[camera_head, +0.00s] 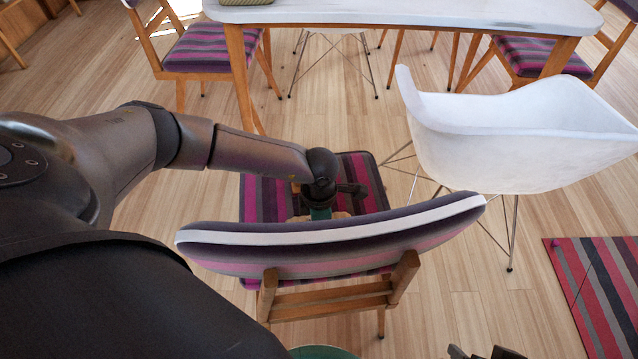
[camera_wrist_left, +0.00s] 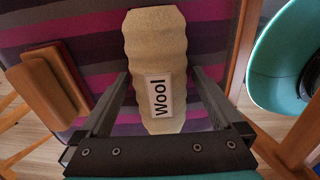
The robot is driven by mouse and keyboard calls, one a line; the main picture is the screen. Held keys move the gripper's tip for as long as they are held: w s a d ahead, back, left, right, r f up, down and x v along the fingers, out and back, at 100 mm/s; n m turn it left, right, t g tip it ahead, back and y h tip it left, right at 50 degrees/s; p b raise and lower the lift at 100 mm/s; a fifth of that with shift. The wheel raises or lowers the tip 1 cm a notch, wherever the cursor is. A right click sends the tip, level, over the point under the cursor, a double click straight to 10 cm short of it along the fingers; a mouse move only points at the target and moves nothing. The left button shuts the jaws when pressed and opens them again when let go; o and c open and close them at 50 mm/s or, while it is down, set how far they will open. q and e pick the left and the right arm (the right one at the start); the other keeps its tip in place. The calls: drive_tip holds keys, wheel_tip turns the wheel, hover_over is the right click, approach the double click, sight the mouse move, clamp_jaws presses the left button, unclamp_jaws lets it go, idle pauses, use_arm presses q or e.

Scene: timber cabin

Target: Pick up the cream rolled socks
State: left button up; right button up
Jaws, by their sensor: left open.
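The cream rolled socks (camera_wrist_left: 150,50) show in the left wrist view as a wavy-edged cream bundle with a white "Wool" label. They lie on the striped purple, pink and grey chair seat (camera_wrist_left: 205,75). My left gripper (camera_wrist_left: 152,82) is open, with one finger on each side of the socks' lower part; I cannot tell whether either finger touches them. The dark tips of my right gripper (camera_head: 482,353) show apart at the bottom edge.
The chair's backrest (camera_head: 335,240) stands in front of my left gripper. A brown block-like object (camera_wrist_left: 48,90) lies on the seat left of the socks. A white armchair (camera_head: 530,140) is to the right, a white table (camera_head: 420,14) behind. A striped rug (camera_head: 605,290) lies at right.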

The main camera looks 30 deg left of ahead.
use_arm(q)
drive_tip(key=c, duration=1.4)
drive_tip(key=shift+r, duration=0.2)
